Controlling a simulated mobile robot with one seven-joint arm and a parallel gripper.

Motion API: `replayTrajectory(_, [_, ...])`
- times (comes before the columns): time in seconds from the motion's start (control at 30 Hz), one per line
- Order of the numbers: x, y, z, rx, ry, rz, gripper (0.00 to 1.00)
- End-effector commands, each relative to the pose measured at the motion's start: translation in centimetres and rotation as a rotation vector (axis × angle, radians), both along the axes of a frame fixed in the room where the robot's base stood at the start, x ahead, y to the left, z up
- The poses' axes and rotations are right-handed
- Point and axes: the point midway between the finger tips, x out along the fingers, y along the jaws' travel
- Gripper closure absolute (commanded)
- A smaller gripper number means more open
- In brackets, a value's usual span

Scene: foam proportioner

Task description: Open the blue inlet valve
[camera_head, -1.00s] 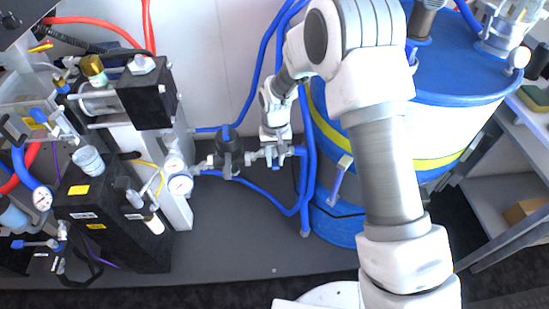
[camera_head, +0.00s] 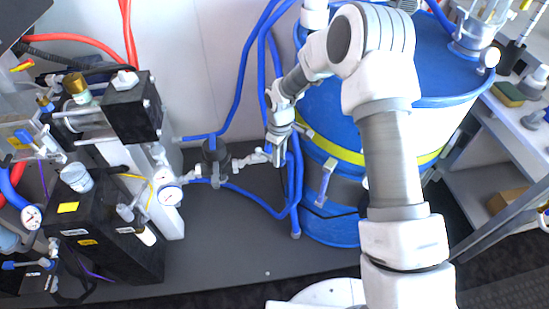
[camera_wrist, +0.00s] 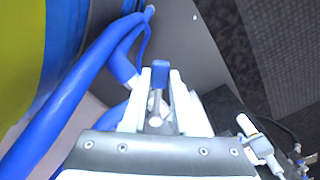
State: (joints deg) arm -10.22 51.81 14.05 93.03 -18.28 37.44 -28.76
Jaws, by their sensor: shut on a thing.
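The blue inlet valve's handle (camera_wrist: 160,76) shows in the wrist view as a small blue lever on a metal stem, between my fingertips. My gripper (camera_wrist: 159,92) is shut on this handle, with one white finger on each side. In the head view my gripper (camera_head: 279,158) points down at the right end of the grey metal pipe line, beside the blue hoses. There the gripper covers most of the valve, so the handle's angle cannot be told from that view.
A large blue drum (camera_head: 330,105) with a yellow band stands close right of my gripper. Blue hoses (camera_head: 262,75) run by it. A black fitting (camera_head: 214,158) sits on the pipe to the left, near a gauge (camera_head: 170,195) and black pump block (camera_head: 130,108). The floor in front is clear.

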Motion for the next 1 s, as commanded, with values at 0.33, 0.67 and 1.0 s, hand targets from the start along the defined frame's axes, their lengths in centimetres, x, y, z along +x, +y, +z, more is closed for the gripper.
replayTrajectory(0.33, [1.9, -0.7, 0.1, 0.001, -0.001, 0.240, 1.00])
replayTrajectory(0.67, [2.6, -0.8, 0.0, 0.000, -0.001, 0.342, 1.00])
replayTrajectory(1.0, [2.7, -0.8, 0.0, -0.001, -0.002, 0.354, 1.00])
